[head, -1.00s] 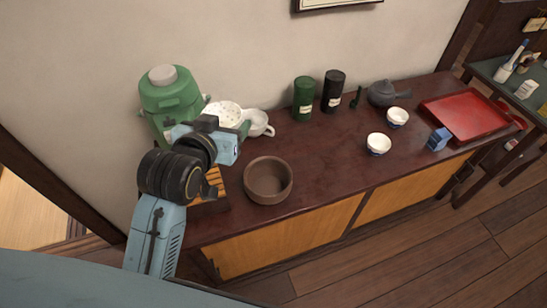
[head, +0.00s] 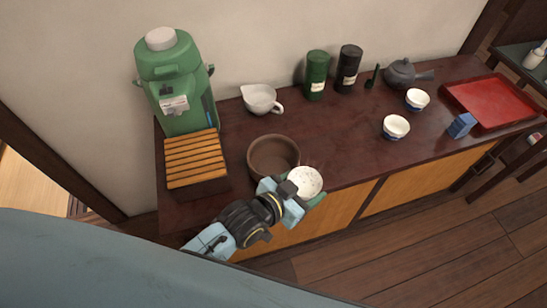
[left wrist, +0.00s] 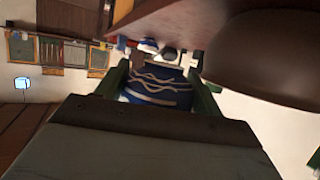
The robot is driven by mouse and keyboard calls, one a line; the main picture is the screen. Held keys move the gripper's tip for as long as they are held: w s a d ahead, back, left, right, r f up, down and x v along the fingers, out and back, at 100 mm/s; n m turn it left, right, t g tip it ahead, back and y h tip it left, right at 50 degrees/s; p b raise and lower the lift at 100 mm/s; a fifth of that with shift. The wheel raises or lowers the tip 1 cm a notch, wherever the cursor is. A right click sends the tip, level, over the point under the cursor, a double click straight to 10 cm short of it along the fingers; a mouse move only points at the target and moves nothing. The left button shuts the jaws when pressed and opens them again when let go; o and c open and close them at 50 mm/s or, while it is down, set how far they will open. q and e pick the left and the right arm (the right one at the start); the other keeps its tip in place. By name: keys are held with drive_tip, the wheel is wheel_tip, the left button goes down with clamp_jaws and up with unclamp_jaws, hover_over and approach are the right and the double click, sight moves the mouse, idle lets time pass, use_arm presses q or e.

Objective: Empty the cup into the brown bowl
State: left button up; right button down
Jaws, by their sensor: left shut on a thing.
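My left gripper (head: 303,197) is shut on a cup (head: 305,181) at the counter's front edge. The cup's opening faces the head camera and shows white with small dark specks; I cannot tell if these are contents. In the left wrist view the cup (left wrist: 158,88) is blue with white wavy lines, between the green fingers (left wrist: 160,86). The brown bowl (head: 273,158) stands on the counter, just left of and behind the cup. It fills the upper right of the left wrist view (left wrist: 275,55). Its inside looks empty. My right gripper is not in view.
A slatted wooden box (head: 194,160) and green dispenser (head: 173,80) stand left. A white spouted pitcher (head: 261,99) stands behind the bowl. Two canisters (head: 316,76) (head: 348,70), a teapot (head: 402,73), two small cups (head: 396,127) (head: 417,99), a blue box (head: 461,125) and a red tray (head: 492,102) stand right.

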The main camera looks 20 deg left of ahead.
use_arm(q)
drive_tip(key=shift+s+d+f+h, duration=0.15)
drive_tip(key=shift+s+d+f, duration=0.15)
drive_tip(key=shift+f, duration=0.3)
drive_tip(key=shift+s+d+f+h, duration=0.15)
drive_tip(key=shift+s+f, duration=0.2)
drive_tip(key=shift+f, duration=0.25)
